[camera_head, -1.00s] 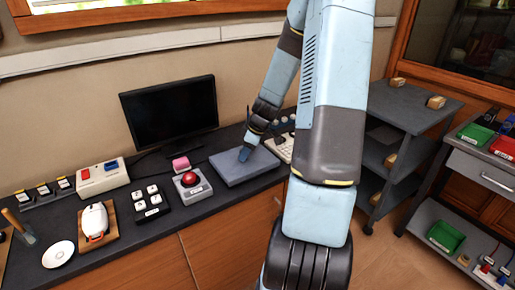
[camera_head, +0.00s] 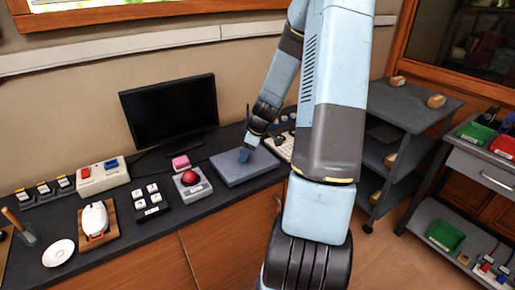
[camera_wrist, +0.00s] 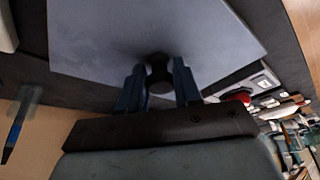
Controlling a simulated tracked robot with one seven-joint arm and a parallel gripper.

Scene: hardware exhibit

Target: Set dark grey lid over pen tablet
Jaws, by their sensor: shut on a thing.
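The dark grey lid (camera_head: 236,170) is a flat slab lying level at the right part of the dark counter, in front of the monitor. My gripper (camera_head: 246,153) is over its upper middle, pointing down. In the wrist view the lid (camera_wrist: 110,35) fills the upper middle, and my gripper (camera_wrist: 158,85) has its two blue fingers shut around a dark round knob (camera_wrist: 159,68) on the lid. The pen tablet cannot be made out; whatever lies under the lid is hidden. A blue pen (camera_wrist: 14,135) shows at the left of the wrist view.
A black monitor (camera_head: 170,109) stands behind the lid. A red button box (camera_head: 191,184) and pink block (camera_head: 180,162) are close on its left. A keyboard-like device (camera_head: 281,145) is close on its right. A grey shelf cart (camera_head: 410,105) stands right of the counter.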

